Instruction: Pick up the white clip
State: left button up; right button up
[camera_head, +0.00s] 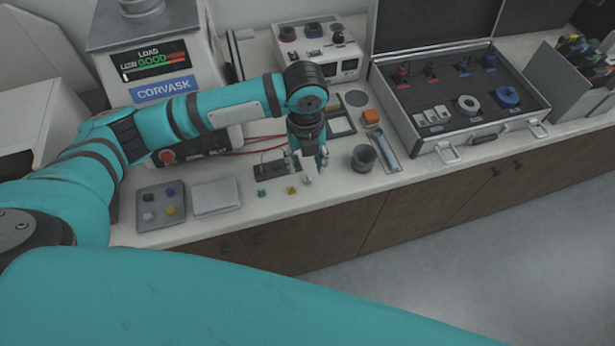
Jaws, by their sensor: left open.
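A small white clip (307,180) is on the white counter near its front edge. My left gripper (307,163) points down right above it, with the fingers open. The fingertips are close to the clip, but I cannot tell whether they touch it or reach around it. A yellow clip (292,190) and a green clip (262,193) lie in a row to the left of the white one. My right gripper is out of view.
A grey tray with small coloured pieces (159,214) and a pale lidded box (215,197) lie to the left. A dark cup (363,158) stands to the right, before an open case (409,129). A press labelled CORVASK (165,88) stands behind my arm.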

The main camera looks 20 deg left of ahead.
aim_at(307, 177)
pick_arm(q)
notch_tip(307, 177, down, 2)
jog(key=f, duration=0.1)
jog(key=f+p, duration=0.1)
jog(key=f, duration=0.3)
jog(key=shift+w+p, duration=0.35)
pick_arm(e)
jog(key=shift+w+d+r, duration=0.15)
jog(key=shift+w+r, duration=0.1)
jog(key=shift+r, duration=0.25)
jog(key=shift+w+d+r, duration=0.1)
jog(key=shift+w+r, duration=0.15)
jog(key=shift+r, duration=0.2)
pick_arm(q)
jog(key=shift+c, duration=0.4)
jog(key=c, duration=0.8)
